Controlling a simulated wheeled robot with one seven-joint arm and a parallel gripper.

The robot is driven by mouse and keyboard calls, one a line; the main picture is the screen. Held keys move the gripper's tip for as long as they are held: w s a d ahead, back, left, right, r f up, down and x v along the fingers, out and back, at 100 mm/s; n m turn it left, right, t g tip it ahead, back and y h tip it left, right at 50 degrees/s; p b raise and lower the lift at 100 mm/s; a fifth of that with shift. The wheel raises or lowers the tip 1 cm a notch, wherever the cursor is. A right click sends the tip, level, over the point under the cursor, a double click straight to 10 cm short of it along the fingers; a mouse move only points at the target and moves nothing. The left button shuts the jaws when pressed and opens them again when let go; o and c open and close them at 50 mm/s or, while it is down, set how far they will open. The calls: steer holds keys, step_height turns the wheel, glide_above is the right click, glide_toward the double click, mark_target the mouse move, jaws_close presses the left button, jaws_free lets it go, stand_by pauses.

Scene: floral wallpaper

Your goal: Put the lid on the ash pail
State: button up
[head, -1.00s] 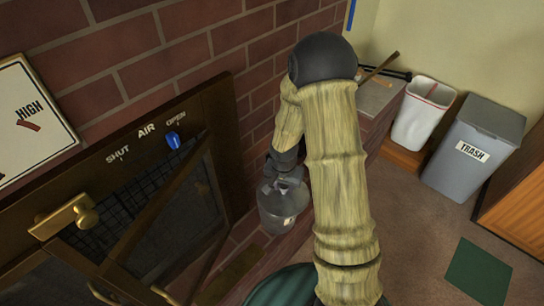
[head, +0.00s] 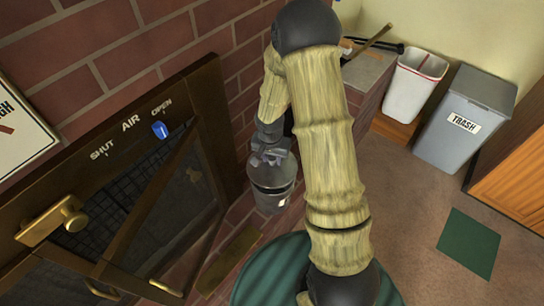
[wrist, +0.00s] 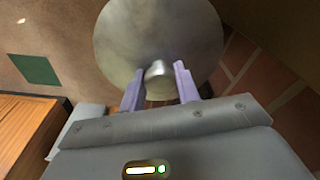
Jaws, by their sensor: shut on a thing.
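The lid (wrist: 150,35) is a round, dull-grey metal disc with a short knob (wrist: 158,72), seen from above in the wrist view. My gripper (wrist: 156,84) has its two purple fingers shut on the knob. In the head view, my gripper (head: 270,156) is directly above the grey ash pail (head: 270,198), which is by the brick wall right of the stove. The lid (head: 272,174) shows at the pail's top. I cannot tell whether it rests on the rim or is just above it. In the wrist view the lid hides the pail.
The stove's glass door (head: 165,215) stands ajar left of the pail. The brick wall (head: 170,45) is close behind. A white bin (head: 414,95) and a grey trash can (head: 463,125) stand at the right, with a green mat (head: 468,243) on open carpet.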

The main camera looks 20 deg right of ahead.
mark_target(273, 166)
step_height(273, 166, down, 3)
steer(key=shift+w+d+f+b, duration=0.1)
steer(key=shift+d+b, duration=0.05)
steer(key=shift+b, duration=0.95)
steer(key=shift+f+b, duration=0.8)
steer(key=shift+f, duration=0.1)
steer(key=shift+f, duration=0.1)
steer(key=shift+c, duration=0.2)
stand_by(0.6)
steer(key=o, duration=1.7)
steer(key=shift+c, duration=0.2)
steer(key=shift+r+p, duration=2.8)
steer(key=shift+r, duration=0.7)
